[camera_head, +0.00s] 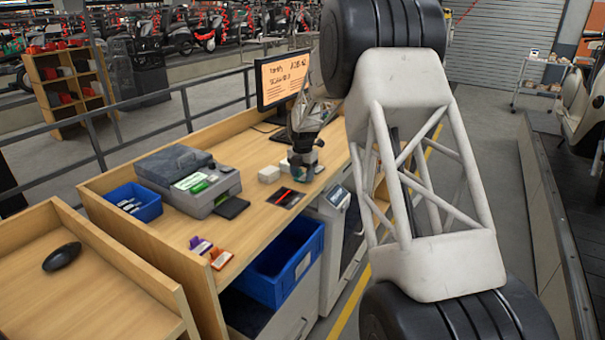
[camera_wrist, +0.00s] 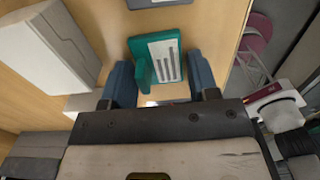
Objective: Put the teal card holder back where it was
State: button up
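The teal card holder (camera_wrist: 140,62) is in the upper middle of the wrist view, with a pale striped face. My gripper (camera_wrist: 162,78) has its two blue-grey fingers on either side of it, one at its left edge and one at its right. In the head view my gripper (camera_head: 303,172) is low at the desk's far right part, near the monitor.
The wooden desk (camera_head: 165,240) carries a monitor (camera_head: 283,80), a grey printer (camera_head: 205,185), a blue bin (camera_head: 134,202) and white blocks (camera_head: 269,174). A black-and-red card (camera_head: 289,197) lies near the front edge. A larger blue bin (camera_head: 285,262) sits below. Clear desk lies beside the printer.

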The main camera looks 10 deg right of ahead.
aim_at(303, 177)
jog(key=shift+o, duration=1.2)
jog(key=shift+r, duration=0.2)
notch_tip(303, 177, up, 12)
jog(key=shift+s, duration=0.1)
dwell(0.4)
